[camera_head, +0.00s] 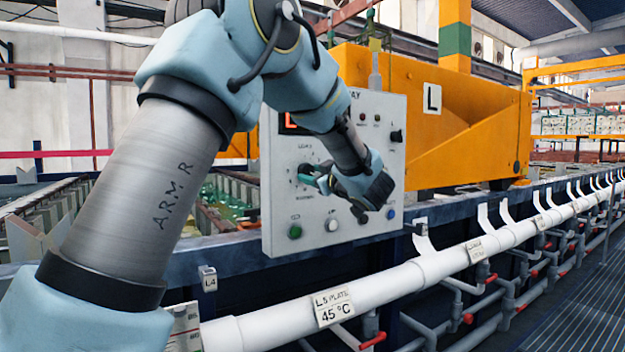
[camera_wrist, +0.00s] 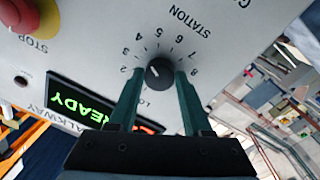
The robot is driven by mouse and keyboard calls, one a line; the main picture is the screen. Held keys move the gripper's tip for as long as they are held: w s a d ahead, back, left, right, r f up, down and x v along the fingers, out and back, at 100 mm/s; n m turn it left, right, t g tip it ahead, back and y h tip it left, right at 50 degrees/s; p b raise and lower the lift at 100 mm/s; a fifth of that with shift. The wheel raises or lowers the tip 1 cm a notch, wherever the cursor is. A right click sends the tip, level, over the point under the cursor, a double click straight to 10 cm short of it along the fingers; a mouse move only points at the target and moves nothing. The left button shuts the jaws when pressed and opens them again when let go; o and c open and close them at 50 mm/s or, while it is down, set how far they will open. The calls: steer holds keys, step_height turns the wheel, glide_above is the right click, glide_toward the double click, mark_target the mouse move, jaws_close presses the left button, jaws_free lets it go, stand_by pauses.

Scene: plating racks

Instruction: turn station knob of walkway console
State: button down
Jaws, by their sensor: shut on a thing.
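The walkway console (camera_head: 280,205) is a light grey panel in the middle of the head view. My gripper (camera_head: 318,180) is at its front face, by the dial markings. In the wrist view the panel (camera_wrist: 110,40) appears turned over, with the word STATION and numbers around a round black station knob (camera_wrist: 160,72). The teal fingers of my gripper (camera_wrist: 158,80) lie on both sides of this knob and are shut on it. A pale pointer mark shows on the knob, but I cannot tell exactly which number it points to. My wrist hides part of the panel in the head view.
A red stop button (camera_wrist: 22,12) and a green READY display (camera_wrist: 75,103) are on the panel. A green button (camera_head: 295,231), a white button (camera_head: 331,225) and a blue button (camera_head: 391,213) line its bottom. A white pipe (camera_head: 400,283) runs in front, below the console.

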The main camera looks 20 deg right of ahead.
steer(key=shift+c, duration=1.6)
jaws_free()
steer(key=s+d+b, duration=0.1)
steer(key=s+b, duration=0.1)
steer(key=s, duration=0.8)
steer(key=shift+s+d+f+b, duration=0.2)
steer(key=shift+s+d+b, duration=0.05)
steer(key=shift+s+b, duration=0.15)
